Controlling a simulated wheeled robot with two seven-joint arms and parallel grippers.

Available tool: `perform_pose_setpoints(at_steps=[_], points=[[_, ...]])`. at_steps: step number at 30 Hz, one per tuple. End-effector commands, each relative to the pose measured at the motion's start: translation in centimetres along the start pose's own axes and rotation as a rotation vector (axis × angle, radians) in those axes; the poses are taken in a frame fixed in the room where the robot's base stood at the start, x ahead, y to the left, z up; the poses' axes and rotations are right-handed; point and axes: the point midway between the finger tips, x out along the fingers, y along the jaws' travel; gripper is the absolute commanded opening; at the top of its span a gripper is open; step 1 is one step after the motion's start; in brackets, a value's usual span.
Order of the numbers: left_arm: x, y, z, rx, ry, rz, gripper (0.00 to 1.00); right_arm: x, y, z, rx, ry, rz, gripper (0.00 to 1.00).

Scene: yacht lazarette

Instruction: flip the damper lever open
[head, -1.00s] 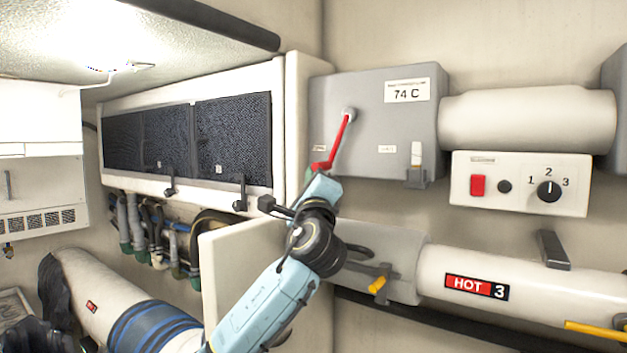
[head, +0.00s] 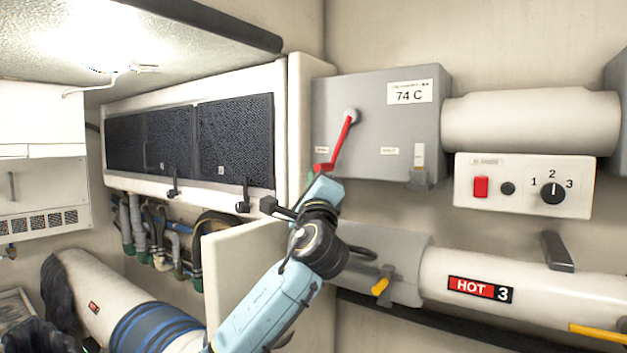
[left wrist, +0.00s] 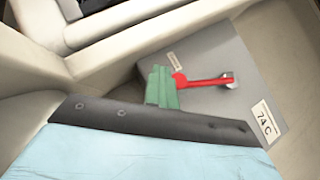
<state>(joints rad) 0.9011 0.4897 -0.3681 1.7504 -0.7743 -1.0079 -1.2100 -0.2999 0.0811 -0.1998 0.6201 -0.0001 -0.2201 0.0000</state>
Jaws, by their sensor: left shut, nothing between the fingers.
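The damper lever (head: 341,137) is a red handle on the front of a grey box (head: 376,125) labelled 74 C. It runs from a pale round pivot down and left to a bent end, toward the left small label. In the left wrist view the red lever (left wrist: 205,82) lies with its end at the green fingers of my left gripper (left wrist: 163,86). The gripper is shut with nothing in it. Its fingers look beside or against the lever's end; I cannot tell whether they touch.
A white switch panel (head: 523,186) with a red switch and a dial sits right of the box. A HOT 3 pipe (head: 540,285) with yellow handles runs below. Dark mesh panels (head: 235,140) with hooks are left. An open white door (head: 240,275) stands beside my left arm.

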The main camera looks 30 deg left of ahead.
Motion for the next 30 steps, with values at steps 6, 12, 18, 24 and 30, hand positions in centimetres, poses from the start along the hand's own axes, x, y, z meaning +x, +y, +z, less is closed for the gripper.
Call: perform_pose_setpoints(at_steps=[6, 12, 18, 24, 30], points=[[0.1, -0.3, 0.3, -0.003, -0.006, -0.006, 0.00, 0.0, 0.0, 0.0, 0.000, 0.000, 0.000, 0.36], [0.1, -0.3, 0.3, -0.003, -0.006, -0.006, 0.00, 0.0, 0.0, 0.0, 0.000, 0.000, 0.000, 0.36], [-0.2, -0.3, 0.3, -0.004, -0.005, -0.007, 0.00, 0.1, 0.0, 0.0, 0.000, 0.000, 0.000, 0.36], [-3.1, 0.0, 0.0, -0.004, -0.001, -0.007, 0.00, 1.1, 0.0, 0.1, 0.000, 0.000, 0.000, 0.36], [-7.8, 0.1, -0.1, -0.005, 0.001, -0.004, 0.00, 2.4, -0.1, 0.2, 0.000, 0.000, 0.000, 0.36]])
